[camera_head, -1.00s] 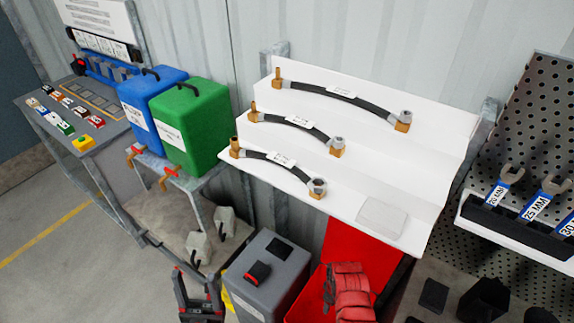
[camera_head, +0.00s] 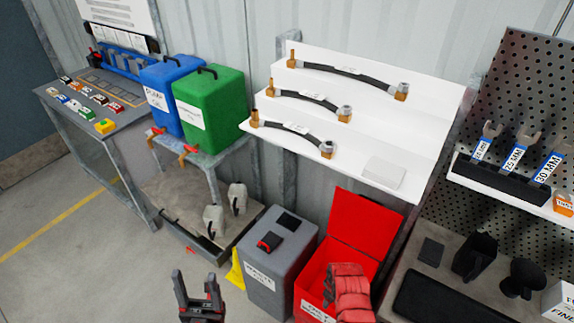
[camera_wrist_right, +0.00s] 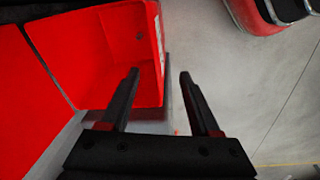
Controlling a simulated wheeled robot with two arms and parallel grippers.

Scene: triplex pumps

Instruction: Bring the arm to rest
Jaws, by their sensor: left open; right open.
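My left gripper (camera_head: 196,276) is at the bottom of the head view, pointing up, with its two dark fingers apart and nothing between them. It is over the floor, left of the grey bin. My right gripper (camera_wrist_right: 159,77) shows in the right wrist view, its black fingers apart and empty. It appears beside the open red box (camera_wrist_right: 87,45), whose inside looks empty there. I cannot make out my right gripper's fingers in the head view.
The grey bin (camera_head: 262,278) and red box (camera_head: 310,275) stand below a white stepped shelf (camera_head: 400,140) with hoses. Blue (camera_head: 158,115) and green (camera_head: 212,130) canisters stand on a side stand. A pegboard (camera_head: 515,90) with wrenches is at right. Floor (camera_head: 60,270) at left is clear.

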